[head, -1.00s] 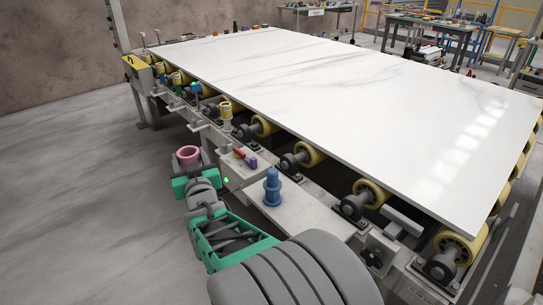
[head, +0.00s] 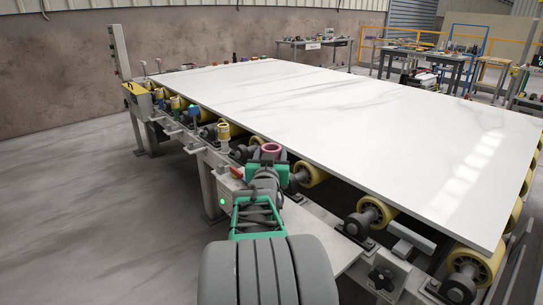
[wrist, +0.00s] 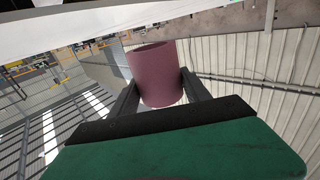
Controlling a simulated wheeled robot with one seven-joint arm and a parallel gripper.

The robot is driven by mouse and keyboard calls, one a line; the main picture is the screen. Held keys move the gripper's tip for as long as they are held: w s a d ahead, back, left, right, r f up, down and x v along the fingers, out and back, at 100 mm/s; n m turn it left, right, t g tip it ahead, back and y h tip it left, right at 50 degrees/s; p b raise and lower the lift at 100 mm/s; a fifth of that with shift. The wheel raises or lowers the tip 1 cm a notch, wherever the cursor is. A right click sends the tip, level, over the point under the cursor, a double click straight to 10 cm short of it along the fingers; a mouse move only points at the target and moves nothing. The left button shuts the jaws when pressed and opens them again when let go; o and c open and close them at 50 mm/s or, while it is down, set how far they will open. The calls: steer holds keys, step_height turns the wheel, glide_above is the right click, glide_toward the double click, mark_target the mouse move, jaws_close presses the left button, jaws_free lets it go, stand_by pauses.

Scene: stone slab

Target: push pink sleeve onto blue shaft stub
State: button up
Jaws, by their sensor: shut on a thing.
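The pink sleeve (head: 271,148) is a short hollow cylinder with its open end facing up in the head view. My gripper (head: 268,160) is shut on it. In the wrist view the sleeve (wrist: 157,75) sits between the two dark fingers, one on each side. It is held in the air over the near side of the roller frame. I cannot tell the gap between sleeve and stub.
A large white stone slab (head: 330,110) lies on yellow rollers (head: 377,212) just right of my gripper. A red piece (head: 237,172) shows on the control box left of my arm. The floor at left is clear.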

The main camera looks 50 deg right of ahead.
steer(key=shift+f+b, duration=2.85)
steer(key=shift+f, duration=0.1)
steer(key=shift+b, duration=1.05)
steer(key=shift+f+b, duration=3.5)
steer(key=o, duration=1.5)
steer(key=shift+o, duration=0.2)
steer(key=p+v, duration=0.1)
steer(key=v, duration=0.7)
steer(key=shift+p, duration=0.3)
